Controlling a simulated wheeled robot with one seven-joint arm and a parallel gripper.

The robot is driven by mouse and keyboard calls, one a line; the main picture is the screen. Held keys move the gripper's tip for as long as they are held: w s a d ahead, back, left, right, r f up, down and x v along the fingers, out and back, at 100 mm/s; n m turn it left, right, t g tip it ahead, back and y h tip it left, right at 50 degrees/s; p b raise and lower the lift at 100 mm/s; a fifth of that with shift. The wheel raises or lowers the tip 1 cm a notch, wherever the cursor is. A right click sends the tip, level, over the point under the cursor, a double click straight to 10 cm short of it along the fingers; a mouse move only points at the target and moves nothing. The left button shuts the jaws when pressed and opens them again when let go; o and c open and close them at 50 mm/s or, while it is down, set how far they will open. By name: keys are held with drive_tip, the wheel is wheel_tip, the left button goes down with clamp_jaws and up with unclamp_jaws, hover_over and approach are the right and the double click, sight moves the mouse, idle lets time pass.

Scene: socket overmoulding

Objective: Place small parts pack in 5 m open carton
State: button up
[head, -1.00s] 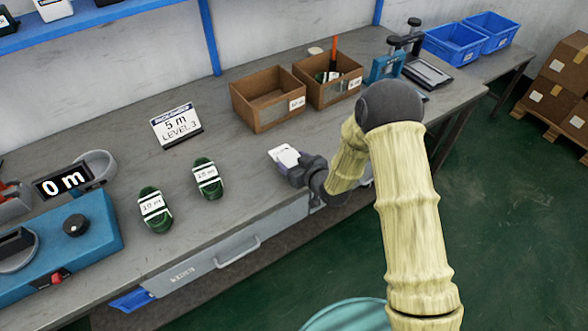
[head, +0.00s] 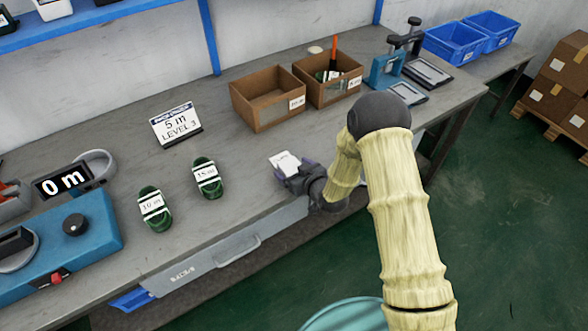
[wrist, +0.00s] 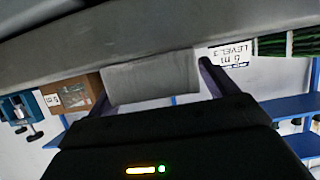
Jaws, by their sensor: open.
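A small white pack (head: 285,162) is at the bench's front edge, at the tip of my gripper (head: 293,174). In the wrist view the pack looks pale grey (wrist: 152,78) and sits between the two purple-grey fingers, which are open. I cannot tell whether either finger touches it. Two brown open cartons stand side by side at the back of the bench. The left carton (head: 262,122) looks empty, and the right carton (head: 325,99) has things in it. Both bear white labels too small to read surely. My gripper is in front of both cartons and apart from them.
A sign (head: 176,125) reads "5 m LEVEL 3". Two green coils (head: 151,208) (head: 207,178) lie left of my gripper. A blue machine (head: 70,245) with a "0 m" display is at far left. A blue press (head: 385,70) stands right of the cartons. Bare bench lies between pack and cartons.

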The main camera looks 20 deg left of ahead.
drive_tip(key=shift+r, duration=0.2)
drive_tip(key=shift+d, duration=0.2)
drive_tip(key=v, duration=1.1)
drive_tip(key=shift+s+d+r+b, duration=0.2)
drive_tip(key=shift+s+d+b, duration=0.1)
drive_tip(key=shift+b, duration=0.1)
drive_tip(key=shift+w, duration=0.1)
